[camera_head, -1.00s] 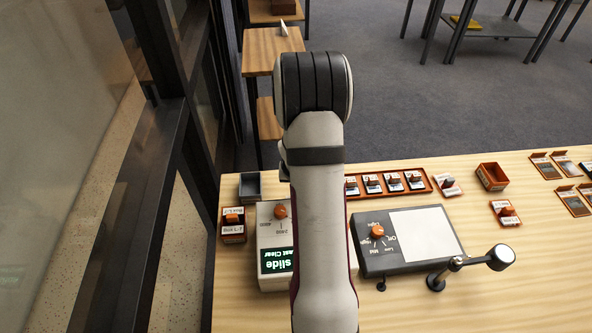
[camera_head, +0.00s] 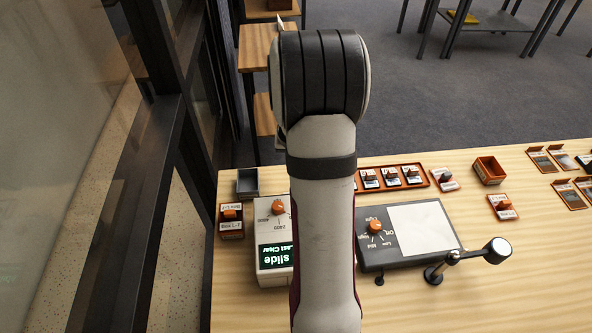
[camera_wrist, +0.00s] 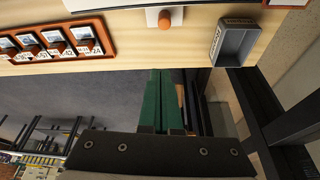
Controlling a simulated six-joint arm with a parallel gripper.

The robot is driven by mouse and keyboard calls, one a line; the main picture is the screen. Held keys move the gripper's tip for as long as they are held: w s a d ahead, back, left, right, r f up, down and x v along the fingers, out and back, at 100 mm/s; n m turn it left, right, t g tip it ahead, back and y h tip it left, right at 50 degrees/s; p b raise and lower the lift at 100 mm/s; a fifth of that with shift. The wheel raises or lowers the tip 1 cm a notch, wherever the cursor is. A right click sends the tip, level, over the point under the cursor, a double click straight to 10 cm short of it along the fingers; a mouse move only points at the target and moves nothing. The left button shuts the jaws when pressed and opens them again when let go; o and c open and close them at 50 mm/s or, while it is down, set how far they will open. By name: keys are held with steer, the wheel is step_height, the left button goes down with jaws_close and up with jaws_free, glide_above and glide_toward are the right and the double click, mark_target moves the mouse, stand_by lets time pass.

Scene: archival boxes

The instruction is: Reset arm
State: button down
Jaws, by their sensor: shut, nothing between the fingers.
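My gripper (camera_wrist: 161,100) shows in the wrist view with its two green fingers shut together and nothing between them. It is in the air beyond the table edge, with dark floor behind it. In the head view my arm rises through the middle of the picture and hides the gripper. The wooden table (camera_head: 540,290) lies below, with the arm across part of it.
A slide device (camera_head: 272,262) with an orange knob and a grey light panel (camera_head: 375,262) stand beside my arm. A small grey tray (camera_head: 248,183), a red slide rack (camera_head: 425,178) and a red box (camera_head: 489,171) sit farther back. A glass partition is on the left.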

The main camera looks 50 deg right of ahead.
steer(key=a+r+n+y, duration=0.1)
steer(key=a+r, duration=0.3)
steer(key=a, duration=0.3)
steer(key=a+r+n+y, duration=0.1)
steer(key=a+r, duration=0.2)
steer(key=a, duration=0.4)
steer(key=s+a+r+n+g+y, duration=0.1)
steer(key=s+a+r, duration=0.1)
steer(key=s+a, duration=0.6)
steer(key=s+a+r+n+g+y, duration=0.1)
steer(key=s+a+n+y, duration=0.1)
steer(key=s+a, duration=0.7)
steer(key=a, duration=0.5)
steer(key=shift+a+r+g, duration=0.15)
steer(key=shift+r+g, duration=0.15)
steer(key=shift+r, duration=0.1)
